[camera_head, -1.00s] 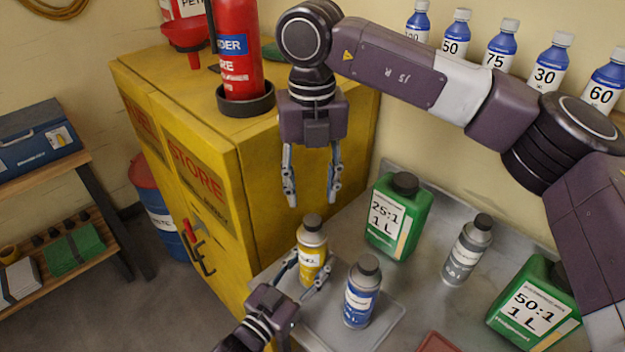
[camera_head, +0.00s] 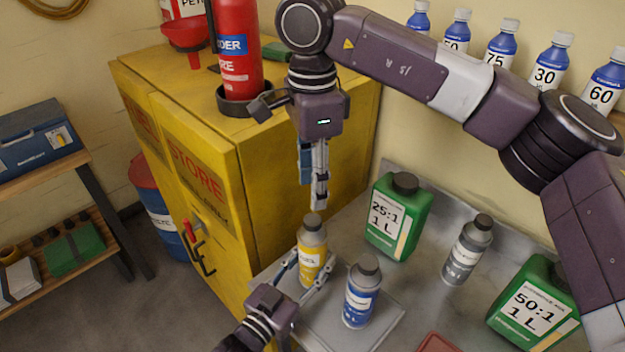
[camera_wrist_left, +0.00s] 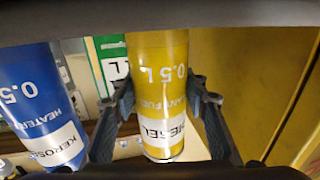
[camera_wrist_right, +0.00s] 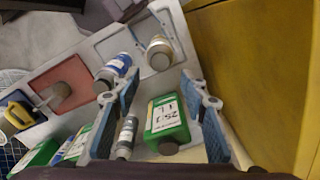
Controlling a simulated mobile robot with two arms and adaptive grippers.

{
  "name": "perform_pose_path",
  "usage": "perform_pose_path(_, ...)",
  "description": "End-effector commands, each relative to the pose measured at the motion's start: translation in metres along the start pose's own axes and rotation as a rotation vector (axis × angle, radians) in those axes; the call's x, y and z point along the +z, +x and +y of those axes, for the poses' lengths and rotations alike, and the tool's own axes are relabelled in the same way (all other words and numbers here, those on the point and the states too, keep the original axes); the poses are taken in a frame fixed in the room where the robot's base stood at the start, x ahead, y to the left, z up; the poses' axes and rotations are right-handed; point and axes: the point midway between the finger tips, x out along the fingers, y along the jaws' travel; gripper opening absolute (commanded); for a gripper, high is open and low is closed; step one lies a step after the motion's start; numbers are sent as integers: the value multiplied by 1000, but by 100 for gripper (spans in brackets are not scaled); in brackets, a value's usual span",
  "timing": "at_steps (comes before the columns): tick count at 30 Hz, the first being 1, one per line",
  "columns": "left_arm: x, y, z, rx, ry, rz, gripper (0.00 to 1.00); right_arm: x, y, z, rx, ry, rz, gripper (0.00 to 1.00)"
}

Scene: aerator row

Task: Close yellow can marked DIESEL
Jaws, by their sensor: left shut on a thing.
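The yellow can (camera_head: 311,262) marked DIESEL stands upright at the left of the bench, with a grey cap (camera_head: 312,222) on its top. I cannot tell how tight the cap is. My left gripper (camera_head: 308,278) is shut on the can's body; the left wrist view shows its fingers either side of the yellow can (camera_wrist_left: 160,100) and its label. My right gripper (camera_head: 318,203) points down just above the cap, apart from it. Its fingers show edge-on in the head view, but the right wrist view shows them spread and empty (camera_wrist_right: 165,95).
A blue can (camera_head: 360,295) stands right beside the yellow can. A green 25:1 bottle (camera_head: 398,220), a grey can (camera_head: 466,252) and a green 50:1 bottle (camera_head: 535,305) stand further right. A yellow cabinet (camera_head: 210,165) with a red extinguisher (camera_head: 238,55) rises close at the left.

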Motion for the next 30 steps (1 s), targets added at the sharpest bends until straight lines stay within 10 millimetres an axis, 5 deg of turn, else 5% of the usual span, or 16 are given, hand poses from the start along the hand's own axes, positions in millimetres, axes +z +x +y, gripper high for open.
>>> perform_pose_path(17,0,0,0,0,0,1,0,0,2,0,0,-79,0,40)
perform_pose_path(30,0,0,0,0,0,1,0,0,63,0,1,-77,-1,40)
